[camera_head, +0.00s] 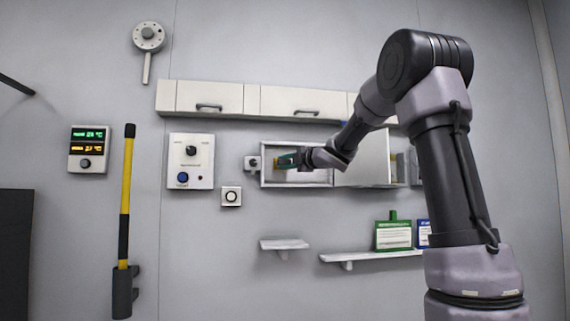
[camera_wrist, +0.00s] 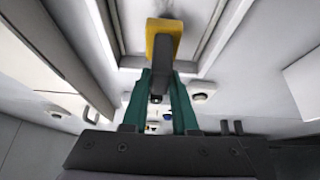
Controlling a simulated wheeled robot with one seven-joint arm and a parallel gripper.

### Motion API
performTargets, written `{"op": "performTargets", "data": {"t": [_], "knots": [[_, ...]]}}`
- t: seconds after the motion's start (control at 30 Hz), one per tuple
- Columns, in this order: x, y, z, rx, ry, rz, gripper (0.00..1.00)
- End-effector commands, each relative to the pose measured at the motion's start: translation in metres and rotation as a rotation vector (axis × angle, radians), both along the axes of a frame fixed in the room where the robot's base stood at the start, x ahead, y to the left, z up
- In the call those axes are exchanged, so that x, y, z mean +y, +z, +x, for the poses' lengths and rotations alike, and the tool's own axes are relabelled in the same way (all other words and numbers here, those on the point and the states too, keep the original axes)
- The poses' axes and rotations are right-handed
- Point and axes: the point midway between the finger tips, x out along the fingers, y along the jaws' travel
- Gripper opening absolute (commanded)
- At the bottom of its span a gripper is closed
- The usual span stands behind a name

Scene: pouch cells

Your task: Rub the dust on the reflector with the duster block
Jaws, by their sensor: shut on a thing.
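My gripper (camera_head: 287,160) reaches into the open white wall box (camera_head: 315,186). In the wrist view its two green fingers (camera_wrist: 168,100) are shut on the duster block (camera_wrist: 163,38), which has a yellow head and a dark stem between the fingers. The yellow head is held out ahead of the fingertips, in front of the pale framed recess of the box. I cannot make out the reflector or its dust; the block and the fingers cover part of the recess. Whether the block touches a surface there cannot be told.
A small wall fitting (camera_head: 252,164) is just left of the box, and a control panel (camera_head: 190,161) is further left. Cabinets (camera_head: 253,101) hang above. A shelf (camera_head: 370,256) below holds a green container (camera_head: 393,235). A pale panel (camera_head: 362,160) stands right of the opening.

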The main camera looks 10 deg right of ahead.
Motion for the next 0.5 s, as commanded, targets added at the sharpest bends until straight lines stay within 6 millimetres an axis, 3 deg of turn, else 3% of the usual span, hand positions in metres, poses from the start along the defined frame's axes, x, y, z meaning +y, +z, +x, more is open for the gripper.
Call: {"op": "performTargets", "data": {"t": [0.5], "knots": [[0.0002, 0.0005, 0.0105, -0.001, 0.000, 0.000, 0.00]]}}
